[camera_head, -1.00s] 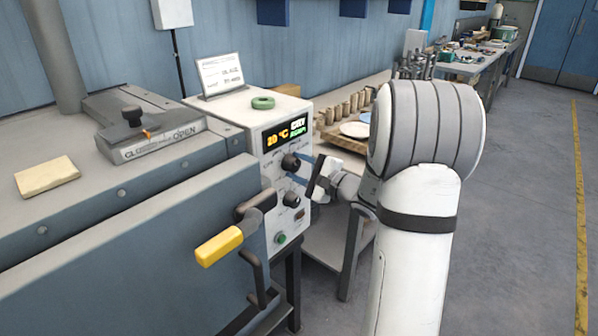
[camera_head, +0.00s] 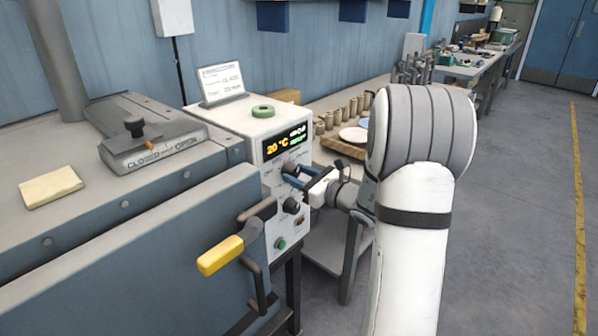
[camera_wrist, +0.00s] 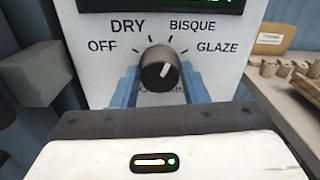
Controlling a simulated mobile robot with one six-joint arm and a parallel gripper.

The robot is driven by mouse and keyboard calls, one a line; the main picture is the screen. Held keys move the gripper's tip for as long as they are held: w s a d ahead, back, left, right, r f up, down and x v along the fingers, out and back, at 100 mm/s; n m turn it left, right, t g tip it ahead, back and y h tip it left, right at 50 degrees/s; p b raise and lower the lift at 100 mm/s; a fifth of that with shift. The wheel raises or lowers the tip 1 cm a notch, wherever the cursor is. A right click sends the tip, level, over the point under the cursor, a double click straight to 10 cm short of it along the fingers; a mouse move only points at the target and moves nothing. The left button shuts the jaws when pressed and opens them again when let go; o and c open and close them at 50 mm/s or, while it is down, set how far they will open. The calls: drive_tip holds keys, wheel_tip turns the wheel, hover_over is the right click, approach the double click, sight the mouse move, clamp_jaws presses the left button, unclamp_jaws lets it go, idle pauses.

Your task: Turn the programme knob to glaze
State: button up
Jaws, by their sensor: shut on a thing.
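The programme knob (camera_wrist: 157,66) is a dark round knob with a pale pointer line, on the white control panel (camera_wrist: 93,72). OFF, DRY, BISQUE and GLAZE are printed around it from left to right. The pointer leans up and right, towards the BISQUE and GLAZE side; its exact mark is hard to tell. My gripper (camera_wrist: 160,84) is shut on the knob, one blue finger on each side. In the head view my gripper (camera_head: 297,178) reaches the panel from the right and partly covers the knob (camera_head: 290,166).
The display (camera_head: 286,142) above the knob reads 20 °C beside small blurred words. A second dark knob (camera_head: 291,206) and a green button (camera_head: 281,244) sit below. A yellow-handled door lever (camera_head: 220,255) juts out at left.

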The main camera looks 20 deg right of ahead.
drive_tip(key=m+p, duration=0.2)
drive_tip(key=m, duration=0.2)
drive_tip(key=shift+r+p, duration=0.1)
drive_tip(key=shift+p, duration=0.25)
drive_tip(key=shift+m+p, duration=0.85)
drive_tip(key=shift+m, duration=0.75)
drive_tip(key=o, duration=1)
drive_tip(key=v, duration=0.7)
drive_tip(key=shift+s+d+b, duration=0.15)
drive_tip(key=shift+s+b, duration=0.15)
drive_tip(key=shift+b, duration=0.1)
